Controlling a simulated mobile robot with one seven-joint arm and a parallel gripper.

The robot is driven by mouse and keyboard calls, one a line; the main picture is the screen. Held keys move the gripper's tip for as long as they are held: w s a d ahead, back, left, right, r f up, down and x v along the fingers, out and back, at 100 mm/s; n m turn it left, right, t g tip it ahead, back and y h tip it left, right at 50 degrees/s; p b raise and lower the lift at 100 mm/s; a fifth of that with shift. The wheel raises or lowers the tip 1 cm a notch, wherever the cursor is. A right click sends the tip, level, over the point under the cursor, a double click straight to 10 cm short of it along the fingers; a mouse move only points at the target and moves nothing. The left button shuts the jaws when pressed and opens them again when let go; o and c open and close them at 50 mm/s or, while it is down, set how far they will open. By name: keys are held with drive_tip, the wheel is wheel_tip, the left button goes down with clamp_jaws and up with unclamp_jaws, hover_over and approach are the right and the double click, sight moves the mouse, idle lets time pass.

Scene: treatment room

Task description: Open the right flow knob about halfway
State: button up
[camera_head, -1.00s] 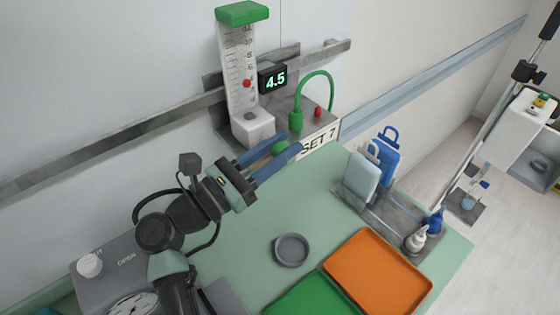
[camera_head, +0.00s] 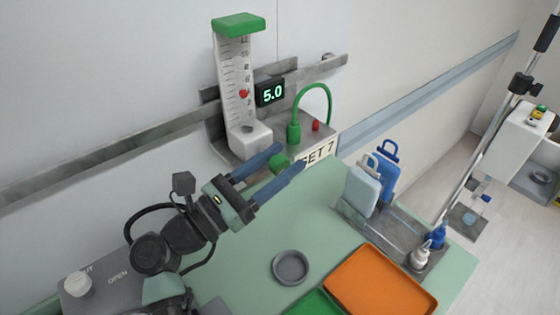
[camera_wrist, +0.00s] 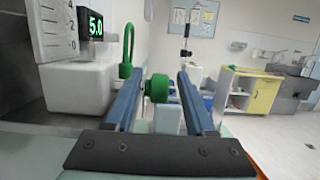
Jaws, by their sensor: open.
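The flow meter (camera_head: 236,80) is an upright white scaled tube with a green cap and a red float on the wall rail. Its display (camera_head: 271,93) reads 5.0. A label (camera_head: 316,155) beside it reads "SET 7". The green flow knob (camera_head: 279,163) sits at the meter's base. My gripper (camera_head: 288,157) is open, its blue fingers on either side of the knob. In the wrist view the knob (camera_wrist: 158,88) lies between the fingers, nearer the left one; whether it touches that finger I cannot tell.
A green hose (camera_head: 316,93) curves up beside the meter. On the green table are a grey dish (camera_head: 291,267), an orange tray (camera_head: 381,287) and a metal holder with blue clips and bottles. A grey panel with a white knob (camera_head: 78,284) is at lower left.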

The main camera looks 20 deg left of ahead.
sight(273, 170)
drive_tip(key=b+v, duration=0.2)
drive_tip(key=v, duration=0.5)
drive_tip(key=shift+s, duration=0.15)
